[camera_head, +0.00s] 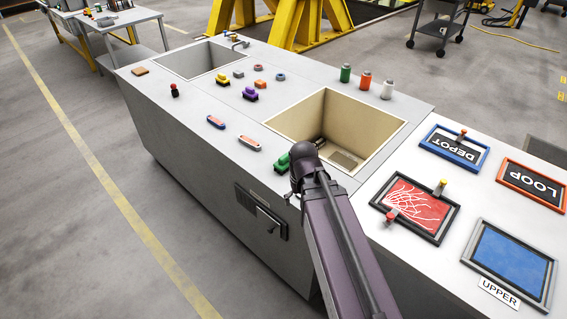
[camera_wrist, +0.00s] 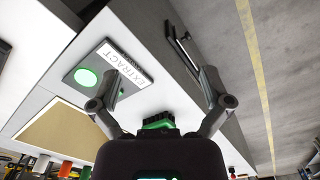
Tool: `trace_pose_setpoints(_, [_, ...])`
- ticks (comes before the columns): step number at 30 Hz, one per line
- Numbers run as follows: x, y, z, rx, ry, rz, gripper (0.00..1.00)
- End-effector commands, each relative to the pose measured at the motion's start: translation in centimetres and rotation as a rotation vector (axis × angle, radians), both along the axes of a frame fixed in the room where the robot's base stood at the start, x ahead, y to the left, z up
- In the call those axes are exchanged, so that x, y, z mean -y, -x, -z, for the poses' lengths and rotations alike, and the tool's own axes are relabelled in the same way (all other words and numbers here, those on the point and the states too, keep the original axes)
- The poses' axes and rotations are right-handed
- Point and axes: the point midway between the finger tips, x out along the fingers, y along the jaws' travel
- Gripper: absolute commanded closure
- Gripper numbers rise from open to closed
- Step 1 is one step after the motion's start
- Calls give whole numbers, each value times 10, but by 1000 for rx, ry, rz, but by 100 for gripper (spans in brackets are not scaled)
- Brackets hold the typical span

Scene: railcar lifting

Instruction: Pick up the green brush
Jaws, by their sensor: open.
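The green brush (camera_head: 283,163) lies on the light worktop near its front edge, left of the end of my arm. My arm partly hides it in the head view. In the wrist view, a green piece with a dark top, likely the brush (camera_wrist: 158,124), shows low in the middle, partly hidden by the gripper body. My gripper (camera_wrist: 163,82) is open, its two fingers spread apart with nothing between the tips. In the head view my arm largely hides the gripper, so its exact height over the brush cannot be told.
A deep square bin (camera_head: 368,120) opens just behind my arm's end. Yellow (camera_head: 222,80) and purple (camera_head: 250,94) brush-like pieces stand farther left. An EXTRACT panel (camera_wrist: 95,75) with a green button is close by. Framed panels, including DEPOT (camera_head: 454,148), lie to the right.

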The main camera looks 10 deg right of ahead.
Motion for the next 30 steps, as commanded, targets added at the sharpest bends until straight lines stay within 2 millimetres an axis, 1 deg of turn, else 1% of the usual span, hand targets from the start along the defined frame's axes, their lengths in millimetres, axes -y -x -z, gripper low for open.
trace_pose_setpoints(1, [4, -17, -7, 0, 0, -15, 0])
trace_pose_setpoints(5, [6, -58, -20, 0, 0, -95, 0])
trace_pose_setpoints(8, [5, -97, -32, 0, 0, -175, 0])
trace_pose_setpoints(9, [5, -114, -36, 0, 0, -211, 0])
trace_pose_setpoints(11, [5, -139, -44, 1, 0, -265, 0])
trace_pose_setpoints(12, [5, -155, -49, 1, 0, -301, 0])
trace_pose_setpoints(15, [5, -194, -60, 0, 0, -388, 0])
trace_pose_setpoints(18, [4, -226, -68, 1, 0, -463, 0])
trace_pose_setpoints(21, [4, -249, -74, 1, 0, -520, 0])
trace_pose_setpoints(24, [4, -262, -77, 1, 0, -558, 0])
trace_pose_setpoints(27, [3, -268, -78, 1, 0, -576, 0])
trace_pose_setpoints(30, [3, -268, -78, 1, 0, -582, 0])
